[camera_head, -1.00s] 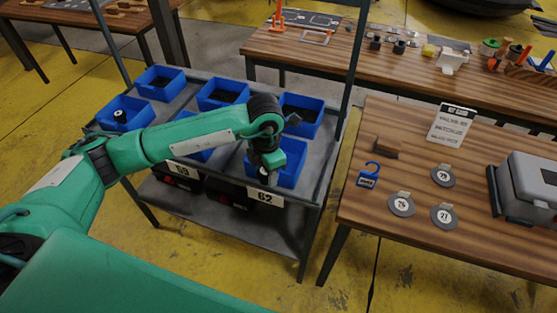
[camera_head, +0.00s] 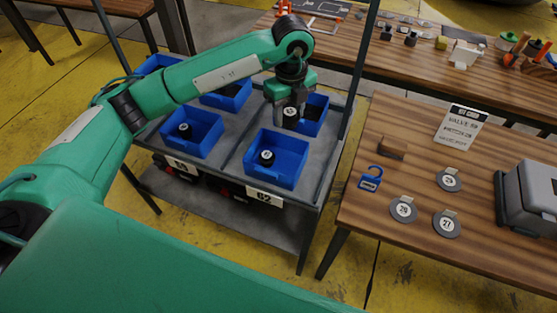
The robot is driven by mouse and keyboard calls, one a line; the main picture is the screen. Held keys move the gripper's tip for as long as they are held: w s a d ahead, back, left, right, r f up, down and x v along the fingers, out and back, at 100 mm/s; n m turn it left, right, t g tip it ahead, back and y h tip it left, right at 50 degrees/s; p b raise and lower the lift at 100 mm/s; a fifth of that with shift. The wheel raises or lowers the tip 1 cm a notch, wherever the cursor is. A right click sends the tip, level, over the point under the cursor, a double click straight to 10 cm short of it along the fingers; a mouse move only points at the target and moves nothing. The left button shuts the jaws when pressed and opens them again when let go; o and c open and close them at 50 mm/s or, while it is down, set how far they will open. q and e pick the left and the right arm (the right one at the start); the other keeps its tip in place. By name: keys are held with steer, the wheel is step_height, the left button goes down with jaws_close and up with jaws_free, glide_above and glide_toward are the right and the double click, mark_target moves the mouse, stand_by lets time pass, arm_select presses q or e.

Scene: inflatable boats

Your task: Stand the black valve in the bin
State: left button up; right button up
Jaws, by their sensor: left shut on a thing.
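My left gripper (camera_head: 291,106) points down and is shut on a black valve (camera_head: 290,118) with a pale marked face. It holds the valve at the near left side of the back right blue bin (camera_head: 322,116); the exact height above the bin is unclear. A second black valve (camera_head: 267,157) stands in the front right blue bin (camera_head: 288,171), pale face up. A third black valve (camera_head: 184,130) stands in the front middle blue bin (camera_head: 205,143). My right gripper is not in view.
The back middle bin (camera_head: 239,99) and back left bin (camera_head: 158,62) are partly behind my arm. A cart upright (camera_head: 358,75) rises right of the gripper. The wooden table (camera_head: 400,245) at right bears a card (camera_head: 461,127), several discs and a grey case (camera_head: 530,197).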

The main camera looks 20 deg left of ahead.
mark_target(287, 168)
arm_select(q)
steer(key=shift+w, duration=0.1)
steer(key=shift+f+n, duration=0.3)
steer(key=shift+f, duration=0.05)
step_height(287, 168, down, 19)
steer(key=p, duration=0.5)
steer(key=shift+f, duration=0.15)
steer(key=o, duration=1)
